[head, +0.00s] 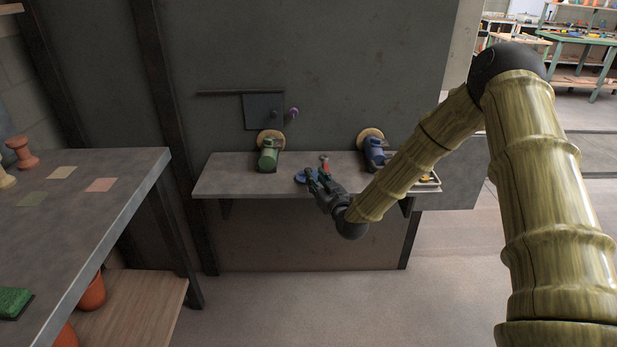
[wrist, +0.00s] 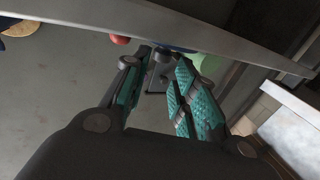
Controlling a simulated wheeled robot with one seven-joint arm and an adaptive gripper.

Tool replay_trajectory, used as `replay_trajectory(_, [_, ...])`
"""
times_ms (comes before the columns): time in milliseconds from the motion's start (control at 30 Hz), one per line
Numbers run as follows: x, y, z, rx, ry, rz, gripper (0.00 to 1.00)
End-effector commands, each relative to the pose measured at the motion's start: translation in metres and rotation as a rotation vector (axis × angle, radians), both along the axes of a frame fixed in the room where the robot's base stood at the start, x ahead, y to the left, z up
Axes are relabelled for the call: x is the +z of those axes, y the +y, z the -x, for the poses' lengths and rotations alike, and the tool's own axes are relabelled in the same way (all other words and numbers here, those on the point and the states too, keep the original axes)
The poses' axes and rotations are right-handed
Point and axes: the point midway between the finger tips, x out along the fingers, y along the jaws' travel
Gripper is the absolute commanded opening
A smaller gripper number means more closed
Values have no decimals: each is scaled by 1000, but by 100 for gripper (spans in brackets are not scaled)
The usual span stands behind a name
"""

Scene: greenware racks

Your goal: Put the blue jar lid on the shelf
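The blue jar lid (head: 299,177) shows in the head view as a small blue disc at the front part of the wall shelf (head: 225,180), partly hidden behind a finger. My gripper (head: 316,176) is at the shelf's front edge, just right of the lid. In the wrist view its teal-padded fingers (wrist: 160,60) stand apart with a gap between the tips. A dark blue sliver (wrist: 180,48) shows just beyond the tips there, mostly hidden; it may be the lid. Whether the lid touches a finger or the shelf is not clear.
A green machine (head: 268,155) and a blue machine (head: 375,152) stand on the shelf, with a small red object (head: 324,160) between them. A yellow object (head: 427,178) lies at the right end. A grey table (head: 120,200) is at left. The shelf's left part is clear.

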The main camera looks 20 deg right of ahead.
Motion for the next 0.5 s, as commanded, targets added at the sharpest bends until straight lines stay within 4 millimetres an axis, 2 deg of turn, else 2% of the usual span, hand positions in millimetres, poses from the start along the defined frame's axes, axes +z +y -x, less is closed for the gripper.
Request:
replay_trajectory(167, [-1, 2, -15, 0, 1, 0, 28])
replay_trajectory(400, [-1, 5, -44, 1, 0, 0, 28])
replay_trajectory(500, [-1, 6, -51, 1, 1, 0, 28])
